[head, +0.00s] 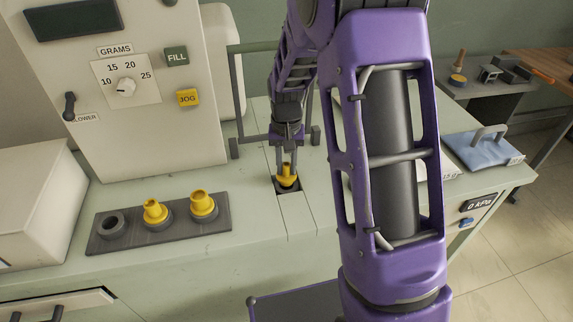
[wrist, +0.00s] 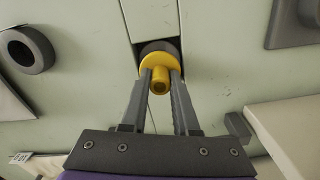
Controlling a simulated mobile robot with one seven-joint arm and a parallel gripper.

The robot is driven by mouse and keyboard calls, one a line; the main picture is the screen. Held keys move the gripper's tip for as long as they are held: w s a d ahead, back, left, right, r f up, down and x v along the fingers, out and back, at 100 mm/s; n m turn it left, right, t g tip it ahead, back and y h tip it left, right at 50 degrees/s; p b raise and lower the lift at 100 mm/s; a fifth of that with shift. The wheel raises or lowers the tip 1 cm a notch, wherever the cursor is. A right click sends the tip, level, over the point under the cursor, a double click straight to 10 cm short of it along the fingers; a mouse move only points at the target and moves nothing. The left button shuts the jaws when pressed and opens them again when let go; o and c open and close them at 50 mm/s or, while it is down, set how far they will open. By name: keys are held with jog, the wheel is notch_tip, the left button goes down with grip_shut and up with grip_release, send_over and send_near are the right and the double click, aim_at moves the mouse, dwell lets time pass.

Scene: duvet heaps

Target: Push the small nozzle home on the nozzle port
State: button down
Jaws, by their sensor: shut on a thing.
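My gripper (head: 287,166) is shut on a yellow nozzle (head: 287,177), the small nozzle as far as I can tell. In the head view the nozzle is upright at the dark nozzle port (head: 288,188) in the counter top. In the wrist view the nozzle (wrist: 160,62) sits between the two fingertips (wrist: 161,78), its flange over the port's dark ring (wrist: 157,46). The flange covers part of the ring, so I cannot tell whether they touch or how deep the nozzle sits.
A dark rack (head: 180,228) on the left holds two yellow nozzles (head: 155,211) (head: 203,205) and one empty ring (head: 112,224). The control panel (head: 130,90) rises behind it. A blue pad with a handle (head: 484,150) lies at right. The counter in front of the port is clear.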

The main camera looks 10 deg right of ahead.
aim_at(287, 174)
jog(key=shift+f+b, duration=1)
jog(key=shift+f, duration=0.65)
jog(key=c, duration=0.6)
grip_release()
jog(key=shift+r, duration=0.1)
notch_tip(287, 174, up, 17)
jog(key=p, duration=0.2)
jog(key=shift+r+p, duration=0.15)
jog(key=shift+p, duration=0.25)
